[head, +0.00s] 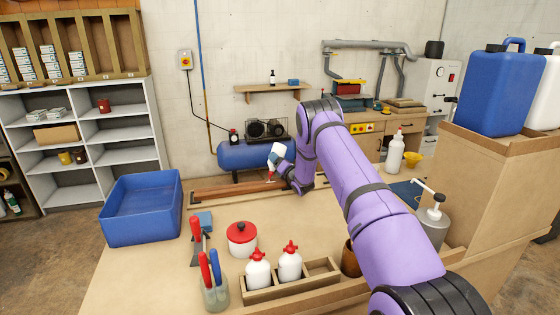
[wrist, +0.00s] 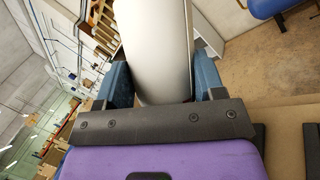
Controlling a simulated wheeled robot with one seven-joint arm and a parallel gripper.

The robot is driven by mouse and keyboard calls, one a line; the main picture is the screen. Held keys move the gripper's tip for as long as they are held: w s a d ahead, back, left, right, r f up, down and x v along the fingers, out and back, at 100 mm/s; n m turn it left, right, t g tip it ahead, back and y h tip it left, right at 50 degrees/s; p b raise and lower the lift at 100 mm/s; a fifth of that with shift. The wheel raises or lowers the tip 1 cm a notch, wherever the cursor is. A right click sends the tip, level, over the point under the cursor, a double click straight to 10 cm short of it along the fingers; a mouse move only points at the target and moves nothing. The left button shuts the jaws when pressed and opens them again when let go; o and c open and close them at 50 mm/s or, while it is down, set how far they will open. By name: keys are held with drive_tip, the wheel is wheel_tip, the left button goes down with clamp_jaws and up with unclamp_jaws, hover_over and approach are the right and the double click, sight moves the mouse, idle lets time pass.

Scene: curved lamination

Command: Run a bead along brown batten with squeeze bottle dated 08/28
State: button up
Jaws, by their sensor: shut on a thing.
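My gripper (head: 279,163) is shut on a white squeeze bottle (head: 276,150) at the far side of the bench. The bottle is tilted, with a small red tip low down near the right end of the brown batten (head: 232,190). I cannot tell whether the tip touches the batten. In the wrist view, the bottle's plain pale body (wrist: 152,45) fills the space between the blue fingers of my gripper (wrist: 160,75). No date on it can be read. Two more white bottles with red caps, one at left (head: 258,272) and one at right (head: 290,264), stand in a wooden rack.
The wooden rack (head: 322,284) has an empty slot at its right end. A blue tub (head: 140,215), a red-lidded pot (head: 242,238) and a jar of tools (head: 214,292) stand at left. A pump dispenser (head: 433,226) stands at right. The bench middle is mostly clear.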

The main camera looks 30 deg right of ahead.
sight(269, 162)
drive_tip(key=shift+w+a, duration=0.1)
drive_tip(key=shift+a, duration=0.2)
drive_tip(key=shift+w+a, duration=0.25)
drive_tip(key=shift+a, duration=0.6)
drive_tip(key=shift+w+a, duration=0.25)
drive_tip(key=shift+a, duration=0.7)
drive_tip(key=shift+w+a, duration=0.3)
drive_tip(key=shift+a, duration=0.65)
drive_tip(key=shift+a, duration=0.1)
drive_tip(key=shift+w+a, duration=0.25)
drive_tip(key=shift+a, duration=0.65)
drive_tip(key=shift+a, duration=0.15)
